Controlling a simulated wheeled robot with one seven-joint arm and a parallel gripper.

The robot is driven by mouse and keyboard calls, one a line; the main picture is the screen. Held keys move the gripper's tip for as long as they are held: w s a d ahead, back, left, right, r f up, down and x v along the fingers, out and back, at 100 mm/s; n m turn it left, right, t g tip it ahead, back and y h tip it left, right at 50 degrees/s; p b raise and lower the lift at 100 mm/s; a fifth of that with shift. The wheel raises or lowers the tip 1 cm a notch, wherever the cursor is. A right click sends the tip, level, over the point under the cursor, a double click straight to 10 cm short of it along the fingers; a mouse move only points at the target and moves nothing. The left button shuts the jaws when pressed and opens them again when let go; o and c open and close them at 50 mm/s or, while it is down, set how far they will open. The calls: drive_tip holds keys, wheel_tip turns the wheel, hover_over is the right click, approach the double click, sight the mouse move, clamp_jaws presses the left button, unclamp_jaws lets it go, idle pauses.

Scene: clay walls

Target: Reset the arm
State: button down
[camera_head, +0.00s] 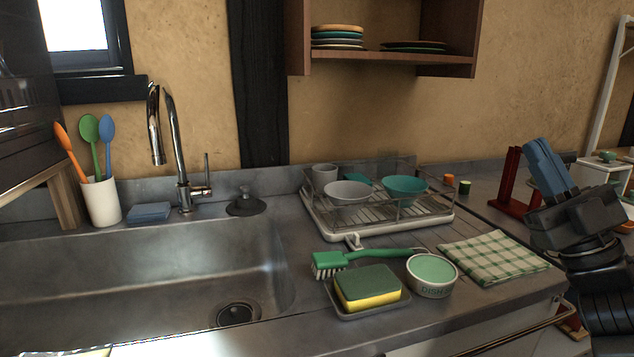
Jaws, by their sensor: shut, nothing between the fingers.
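My gripper (541,152) is at the right side of the view, raised above the right part of the counter. Its blue fingers are together and point up and to the left, with nothing between them. The dark wrist and arm below it run down to the bottom right edge. It appears apart from the counter items, and it hides part of what lies behind it.
A green checked towel (494,257) lies left of my arm. A dish rack (438,217), a tub (432,276), a sponge (368,288) and a green brush (372,255) are on the counter. The sink (150,275) is left. A red stand (512,185) is behind my gripper.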

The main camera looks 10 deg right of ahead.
drive_tip(key=s+a+f+m+g+h, duration=0.2)
drive_tip(key=s+a+f+m+h, duration=0.55)
drive_tip(key=f+m, duration=0.2)
drive_tip(key=s+a+f+m+g+h, duration=0.1)
drive_tip(key=s+a+f+m+h, duration=0.6)
drive_tip(key=f+h, duration=0.25)
drive_tip(key=s+a+f+n+g+y, duration=0.1)
drive_tip(key=s+f+g+y, duration=0.3)
drive_tip(key=s, duration=0.6)
drive_tip(key=s+a+f+n+g+y, duration=0.2)
drive_tip(key=s+f+g, duration=0.3)
drive_tip(key=s, duration=0.6)
wheel_tip(320, 180, down, 11)
drive_tip(key=b, duration=1)
wheel_tip(320, 180, up, 23)
drive_tip(key=p, duration=2.3)
drive_tip(key=shift+d+t, duration=0.25)
drive_tip(key=shift+t, duration=0.15)
drive_tip(key=c, duration=1.8)
unclamp_jaws()
drive_tip(key=shift+w, duration=0.1)
